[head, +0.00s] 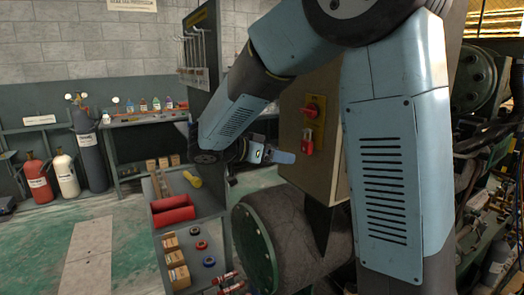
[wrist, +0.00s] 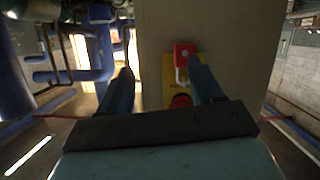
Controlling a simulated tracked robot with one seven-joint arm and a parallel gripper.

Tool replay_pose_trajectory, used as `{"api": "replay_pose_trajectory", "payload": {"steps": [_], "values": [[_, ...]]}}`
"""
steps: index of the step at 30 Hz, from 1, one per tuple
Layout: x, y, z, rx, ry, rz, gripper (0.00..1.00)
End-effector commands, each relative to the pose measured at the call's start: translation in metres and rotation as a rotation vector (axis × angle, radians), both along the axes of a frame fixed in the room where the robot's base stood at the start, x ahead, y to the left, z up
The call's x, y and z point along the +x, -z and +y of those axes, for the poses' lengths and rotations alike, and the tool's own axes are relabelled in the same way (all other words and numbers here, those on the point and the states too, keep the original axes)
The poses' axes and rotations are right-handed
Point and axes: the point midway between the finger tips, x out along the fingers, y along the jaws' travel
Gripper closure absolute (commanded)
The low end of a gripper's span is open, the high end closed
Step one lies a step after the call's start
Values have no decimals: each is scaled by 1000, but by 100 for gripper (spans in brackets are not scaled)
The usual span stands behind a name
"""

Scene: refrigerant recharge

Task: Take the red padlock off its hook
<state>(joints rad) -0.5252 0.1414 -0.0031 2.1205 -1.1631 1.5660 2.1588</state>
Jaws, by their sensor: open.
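The red padlock (head: 307,148) hangs on the yellow plate (head: 315,127) on the side of a beige box, below a red rotary knob (head: 311,110). In the wrist view, which looks upside down, the padlock (wrist: 184,49) appears above the red knob (wrist: 181,101), with a pale part of it below the red body. My gripper (head: 283,156) is open and empty, just left of the padlock in the head view. In the wrist view my gripper (wrist: 161,70) has its fingers spread, with the padlock nearer the right finger. Its hook cannot be made out.
The beige box (head: 290,125) stands above a large grey cylinder (head: 295,235). A side bench holds a red tray (head: 172,212), a yellow item (head: 192,179) and tape rolls. Gas bottles (head: 66,175) stand at the far left. Green floor is open at left.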

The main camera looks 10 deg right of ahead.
Motion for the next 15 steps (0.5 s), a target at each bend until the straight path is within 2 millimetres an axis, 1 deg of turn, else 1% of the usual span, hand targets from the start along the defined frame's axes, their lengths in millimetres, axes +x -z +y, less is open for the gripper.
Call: {"api": "replay_pose_trajectory", "payload": {"steps": [1, 3, 6, 8, 11, 15], "values": [[7, 2, 9, -24, -7, -41, 34], [15, 1, 18, -46, -15, -99, 34], [20, 1, 25, -66, -19, -149, 34], [22, 1, 26, -70, -21, -165, 34], [25, 1, 21, -71, -21, -169, 34], [30, 0, 1, -70, -20, -169, 34]]}}
